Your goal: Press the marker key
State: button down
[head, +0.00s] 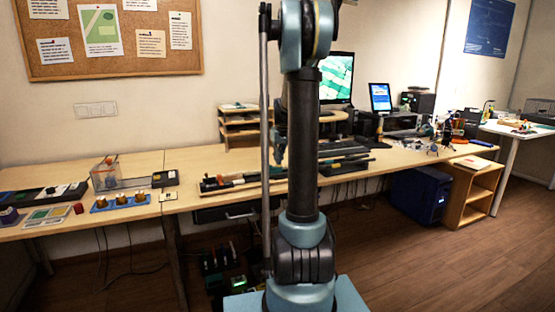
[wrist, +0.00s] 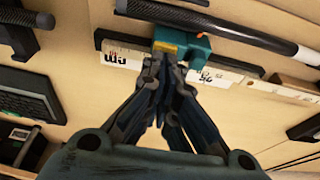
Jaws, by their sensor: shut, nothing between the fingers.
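My gripper (wrist: 163,62) is shut and empty in the wrist view, its dark fingertips together. The tips lie at the lower edge of a teal block (wrist: 193,48) with a yellowish patch, which sits on a dark rail with a white printed scale (wrist: 226,76). I cannot tell whether the tips touch the block. In the head view my gripper (head: 280,145) shows only in part beside my arm, over the bench. No key can be made out for certain as the marker key in either view.
Dark bars (wrist: 210,15) lie across the top of the wrist view. A dark device (wrist: 30,93) is at its left. In the head view the long wooden bench (head: 140,162) carries a clear box (head: 118,175), a panel with brass knobs (head: 121,201) and a monitor (head: 337,77).

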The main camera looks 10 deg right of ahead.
jog(key=shift+f, duration=0.6)
jog(key=shift+s+f, duration=0.15)
jog(key=shift+a, duration=0.1)
jog(key=shift+w+r, duration=0.2)
jog(key=shift+r, duration=0.2)
jog(key=v, duration=1.3)
jog(key=shift+w+r, duration=0.3)
jog(key=shift+w, duration=0.05)
jog(key=shift+a, duration=0.15)
